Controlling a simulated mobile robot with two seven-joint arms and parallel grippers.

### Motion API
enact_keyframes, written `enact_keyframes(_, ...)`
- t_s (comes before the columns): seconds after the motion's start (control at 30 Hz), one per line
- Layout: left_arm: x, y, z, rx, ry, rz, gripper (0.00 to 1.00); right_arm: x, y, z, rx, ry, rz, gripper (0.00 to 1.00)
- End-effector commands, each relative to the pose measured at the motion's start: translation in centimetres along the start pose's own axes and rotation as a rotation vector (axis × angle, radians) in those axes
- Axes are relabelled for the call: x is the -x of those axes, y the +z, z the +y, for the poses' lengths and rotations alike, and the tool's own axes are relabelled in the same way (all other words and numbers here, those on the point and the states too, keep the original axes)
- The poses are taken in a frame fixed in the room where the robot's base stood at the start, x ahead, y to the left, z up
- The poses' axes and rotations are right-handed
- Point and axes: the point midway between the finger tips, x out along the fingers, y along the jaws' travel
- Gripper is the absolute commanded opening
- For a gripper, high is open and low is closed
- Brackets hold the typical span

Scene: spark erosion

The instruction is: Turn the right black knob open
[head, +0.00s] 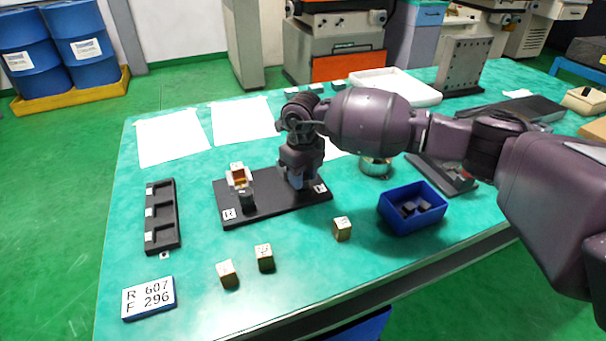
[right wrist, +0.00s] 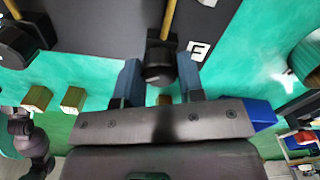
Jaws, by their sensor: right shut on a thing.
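A black base plate (head: 265,212) lies on the green table. Its left station (head: 238,180) holds a brass-coloured block in a light clamp on a dark post. My right gripper (head: 297,182) points down at the plate's right end and hides the right station in the head view. In the right wrist view the right black knob (right wrist: 160,62) sits between the blue fingers of my right gripper (right wrist: 158,82), which is shut on it. A brass rod (right wrist: 168,20) runs beyond this knob, next to a white label (right wrist: 198,50). The left black knob (right wrist: 22,40) shows at the left, clear of the gripper. My left gripper is not seen.
Several brass cubes (head: 342,229) stand along the table front. A blue bin (head: 412,222) with dark pieces is right of the plate, near a round metal container (head: 375,166). A black slotted tray (head: 163,215) and a number sign (head: 148,298) lie at left.

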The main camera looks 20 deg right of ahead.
Motion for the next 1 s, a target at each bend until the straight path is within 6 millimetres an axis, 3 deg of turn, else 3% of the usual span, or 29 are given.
enact_keyframes(1.0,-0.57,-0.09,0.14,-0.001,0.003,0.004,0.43,-0.11,-0.02,0.01,0.9,0.001,0.002,0.12)
